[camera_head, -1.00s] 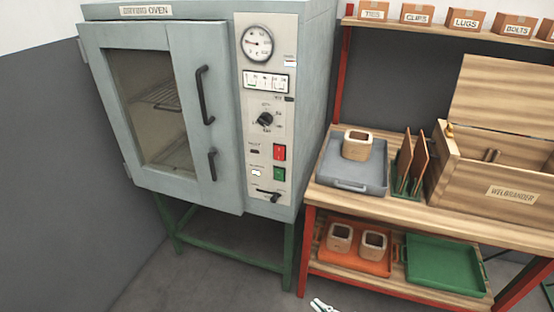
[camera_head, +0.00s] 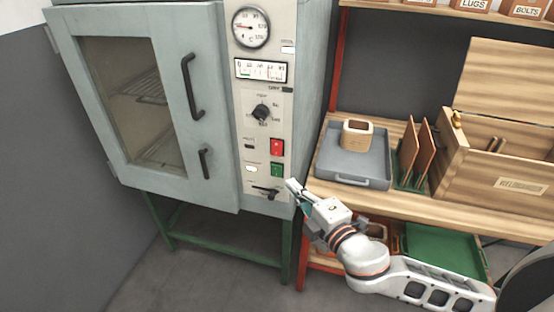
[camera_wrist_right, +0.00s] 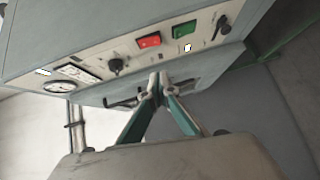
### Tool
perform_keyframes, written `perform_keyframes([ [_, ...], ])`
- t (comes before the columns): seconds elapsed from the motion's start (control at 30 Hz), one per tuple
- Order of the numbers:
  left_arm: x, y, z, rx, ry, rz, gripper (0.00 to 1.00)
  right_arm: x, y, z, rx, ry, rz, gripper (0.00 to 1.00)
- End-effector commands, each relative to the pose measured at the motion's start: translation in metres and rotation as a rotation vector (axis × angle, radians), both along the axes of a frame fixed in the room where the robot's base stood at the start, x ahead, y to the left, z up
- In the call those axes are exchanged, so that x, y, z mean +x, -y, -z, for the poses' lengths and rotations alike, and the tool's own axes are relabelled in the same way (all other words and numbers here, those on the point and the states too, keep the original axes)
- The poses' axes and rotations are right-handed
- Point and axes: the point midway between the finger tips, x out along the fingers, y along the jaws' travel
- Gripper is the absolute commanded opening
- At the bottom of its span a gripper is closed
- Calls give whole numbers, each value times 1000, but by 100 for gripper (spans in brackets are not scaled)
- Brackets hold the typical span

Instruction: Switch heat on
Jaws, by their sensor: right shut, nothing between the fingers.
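The grey drying oven (camera_head: 215,60) stands at the left with its door closed. Its control panel has a round gauge (camera_head: 250,27), a black rotary knob (camera_head: 262,112), a red button (camera_head: 277,147), a green button (camera_head: 277,170) and a black lever (camera_head: 266,191) at the bottom. In the right wrist view the red button (camera_wrist_right: 149,40) and green button (camera_wrist_right: 184,30) show above my fingertips. My right gripper (camera_head: 292,186) is shut and empty, just right of the panel's lower part; its fingertips (camera_wrist_right: 158,78) meet in the wrist view. Contact with the panel cannot be told. My left gripper is out of view.
A green tray (camera_head: 445,250) lies on the lower shelf.

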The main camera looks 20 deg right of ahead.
Motion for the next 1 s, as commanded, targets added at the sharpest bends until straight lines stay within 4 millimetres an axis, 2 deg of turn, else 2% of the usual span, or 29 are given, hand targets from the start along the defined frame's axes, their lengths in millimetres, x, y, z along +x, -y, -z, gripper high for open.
perform_keyframes([
  [0.23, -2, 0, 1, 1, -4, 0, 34, 4, -1, 0, 2, 0, 0, 0],
  [0.37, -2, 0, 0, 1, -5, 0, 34, 17, -3, 0, 3, 0, 1, 0],
  [0.83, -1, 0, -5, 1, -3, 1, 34, 101, -20, 8, 3, 0, 0, 0],
  [1.0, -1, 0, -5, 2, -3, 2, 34, 120, -5, 12, 0, -1, 2, 0],
])
